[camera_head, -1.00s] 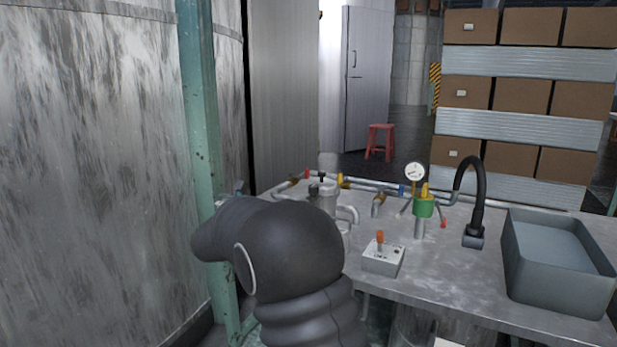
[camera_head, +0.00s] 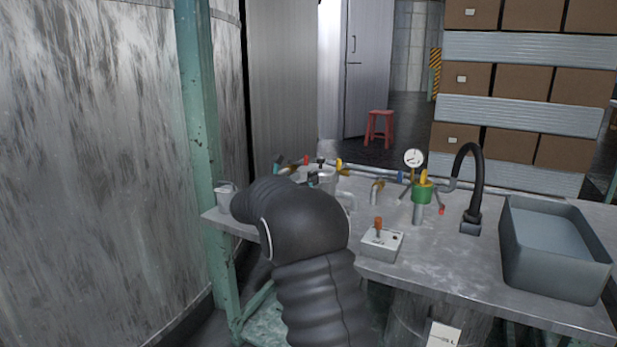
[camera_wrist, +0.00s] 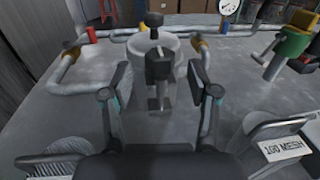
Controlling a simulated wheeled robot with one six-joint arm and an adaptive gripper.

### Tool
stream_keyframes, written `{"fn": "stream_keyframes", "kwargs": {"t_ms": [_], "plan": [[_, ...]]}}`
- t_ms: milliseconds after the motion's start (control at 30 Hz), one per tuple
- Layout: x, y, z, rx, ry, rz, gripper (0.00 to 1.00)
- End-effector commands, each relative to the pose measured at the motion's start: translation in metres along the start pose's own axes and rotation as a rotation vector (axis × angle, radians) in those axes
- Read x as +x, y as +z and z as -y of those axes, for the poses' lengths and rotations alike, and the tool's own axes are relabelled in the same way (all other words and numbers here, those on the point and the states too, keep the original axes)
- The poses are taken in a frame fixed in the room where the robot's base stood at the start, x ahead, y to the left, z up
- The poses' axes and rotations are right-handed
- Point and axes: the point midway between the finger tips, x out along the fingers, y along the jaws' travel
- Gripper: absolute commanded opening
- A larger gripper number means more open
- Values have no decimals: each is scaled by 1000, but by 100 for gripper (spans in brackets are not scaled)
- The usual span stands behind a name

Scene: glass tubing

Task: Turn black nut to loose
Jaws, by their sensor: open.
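In the wrist view a black block-shaped nut (camera_wrist: 159,65) sits on a short metal fitting (camera_wrist: 159,95) in front of a round metal vessel. The vessel (camera_wrist: 178,48) carries a second, smaller black knob (camera_wrist: 153,20) on top. My gripper (camera_wrist: 160,78) is open, with one finger on each side of the black nut. Gaps show on both sides, and neither finger appears to touch it. In the head view my dark arm hides much of this area, and only parts of my gripper (camera_head: 296,170) show beyond it.
Pipes with red and yellow fittings run behind the vessel. A green valve (camera_head: 423,193), a gauge (camera_head: 413,158), a switch box (camera_head: 382,244), a black curved hose (camera_head: 480,180) and a grey basin (camera_head: 556,275) stand to the right. A "100 MESH" container (camera_wrist: 285,147) is near the right finger.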

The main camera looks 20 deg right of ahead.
Motion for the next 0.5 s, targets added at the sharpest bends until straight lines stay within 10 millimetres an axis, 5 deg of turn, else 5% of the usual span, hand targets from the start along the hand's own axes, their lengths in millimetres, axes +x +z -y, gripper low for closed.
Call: {"fn": "stream_keyframes", "kwargs": {"t_ms": [200,500], "plan": [[22,0,0,1,-1,0,60],[26,0,0,0,1,0,60]]}}
